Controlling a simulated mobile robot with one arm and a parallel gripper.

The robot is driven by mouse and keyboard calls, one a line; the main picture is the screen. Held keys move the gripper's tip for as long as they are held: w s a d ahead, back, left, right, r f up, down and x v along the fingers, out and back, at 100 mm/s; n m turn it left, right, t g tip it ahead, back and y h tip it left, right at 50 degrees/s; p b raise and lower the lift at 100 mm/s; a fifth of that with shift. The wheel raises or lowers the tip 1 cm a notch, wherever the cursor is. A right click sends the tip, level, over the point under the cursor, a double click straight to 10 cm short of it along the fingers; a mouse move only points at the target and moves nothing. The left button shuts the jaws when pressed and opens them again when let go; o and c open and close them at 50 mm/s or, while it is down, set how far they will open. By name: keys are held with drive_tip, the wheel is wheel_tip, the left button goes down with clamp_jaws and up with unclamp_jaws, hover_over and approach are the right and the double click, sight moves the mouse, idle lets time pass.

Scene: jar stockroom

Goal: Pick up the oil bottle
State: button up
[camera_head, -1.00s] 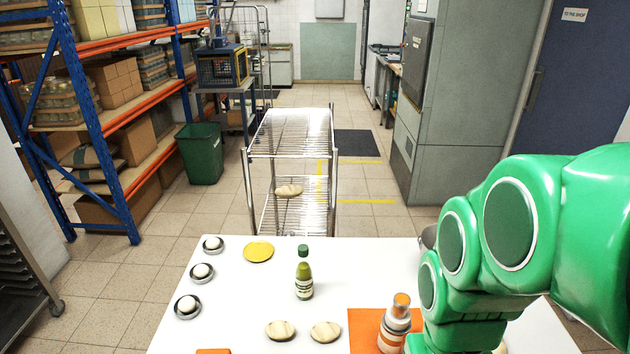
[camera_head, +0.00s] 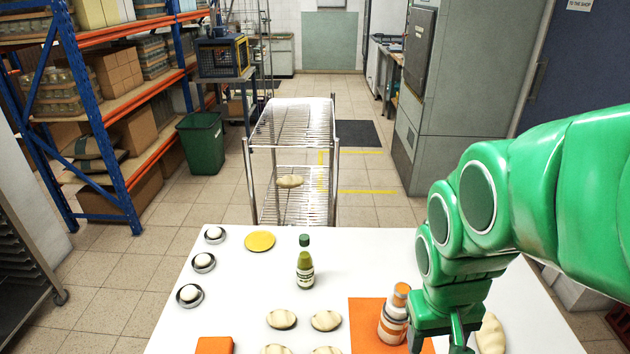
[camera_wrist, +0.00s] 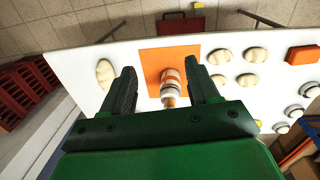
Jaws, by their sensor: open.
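The oil bottle (camera_head: 305,267), yellow-green with a green cap and pale label, stands upright on the white table (camera_head: 370,254). I do not make it out in the wrist view. My gripper (camera_head: 440,340) is at the table's right part, well right of and nearer than the oil bottle. In the wrist view my gripper (camera_wrist: 162,80) is open. An orange-and-white bottle (camera_wrist: 171,82) shows between its fingers, but contact is not visible. That bottle (camera_head: 393,318) stands on an orange mat (camera_head: 364,312), left of my gripper in the head view.
Several pale dough-like lumps (camera_head: 281,319) lie in front of the oil bottle. A yellow disc (camera_head: 260,241) and several small round dishes (camera_head: 203,263) are to its left. A wire rack (camera_head: 292,130) stands behind the table. Bare table surrounds the oil bottle closely.

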drive_tip(key=w+a+f+n+t+y, duration=0.1)
drive_tip(key=w+f+n+t, duration=0.2)
drive_tip(key=w, duration=1)
drive_tip(key=w+f+n+t, duration=0.2)
drive_tip(key=w+f+t, duration=0.15)
drive_tip(key=w, duration=0.85)
drive_tip(key=n+t+y, duration=0.3)
drive_tip(key=n+y, duration=0.1)
drive_tip(key=y, duration=0.6)
approach(304, 244)
drive_tip(key=w+d+x, duration=0.1)
drive_tip(key=x, duration=0.7)
drive_tip(key=shift+w+a+f+g, duration=0.35)
drive_tip(key=shift+w+a+f, duration=0.6)
drive_tip(key=shift+a, duration=0.25)
drive_tip(key=shift+x, duration=0.85)
clamp_jaws()
